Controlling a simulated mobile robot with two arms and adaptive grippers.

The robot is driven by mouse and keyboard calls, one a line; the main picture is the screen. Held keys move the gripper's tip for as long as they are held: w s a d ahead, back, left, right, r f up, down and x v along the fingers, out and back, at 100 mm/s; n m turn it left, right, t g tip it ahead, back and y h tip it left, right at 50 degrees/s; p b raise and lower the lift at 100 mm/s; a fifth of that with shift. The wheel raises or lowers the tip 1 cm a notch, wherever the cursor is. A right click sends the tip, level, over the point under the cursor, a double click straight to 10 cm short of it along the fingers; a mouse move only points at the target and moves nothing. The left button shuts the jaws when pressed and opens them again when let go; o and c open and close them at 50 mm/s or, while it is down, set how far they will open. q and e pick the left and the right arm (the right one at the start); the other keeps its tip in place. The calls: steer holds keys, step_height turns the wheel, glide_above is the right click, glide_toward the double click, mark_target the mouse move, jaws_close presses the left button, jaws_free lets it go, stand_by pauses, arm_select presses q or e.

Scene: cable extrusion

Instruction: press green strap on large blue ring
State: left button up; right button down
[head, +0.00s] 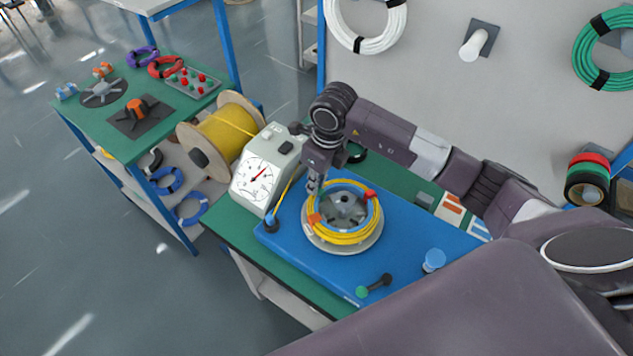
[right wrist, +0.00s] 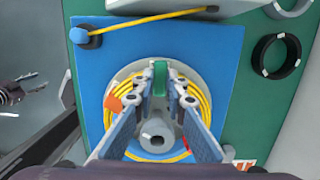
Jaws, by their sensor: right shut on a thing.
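My right gripper (head: 313,188) reaches down at the far-left side of the round winder in the head view. In the right wrist view my right gripper (right wrist: 161,92) is shut on a green strap (right wrist: 160,77), held upright between its fingertips over the coil's edge. I cannot tell whether the strap touches the ring or coil. What looks like my left gripper (right wrist: 18,90) is at the wrist view's left edge, clear of the winder; its jaw state is unclear.
An orange clip (head: 314,218) and a red clip (head: 370,194) sit on the coil. The winder stands on a blue board (head: 413,238). A dial gauge (head: 256,175) and a yellow cable spool (head: 227,132) stand to the left. A green-ended lever (head: 374,286) is at the front.

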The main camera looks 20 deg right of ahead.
steer(key=shift+s+f, duration=0.15)
steer(key=shift+f, duration=0.05)
steer(key=c, duration=1.8)
jaws_free()
steer(key=shift+c, duration=0.2)
steer(key=shift+r, duration=0.1)
steer(key=shift+w+r+p, duration=0.2)
steer(key=shift+r+p, duration=0.2)
steer(key=shift+r, duration=0.15)
steer(key=shift+r+p, duration=2)
steer(key=shift+r, duration=1.45)
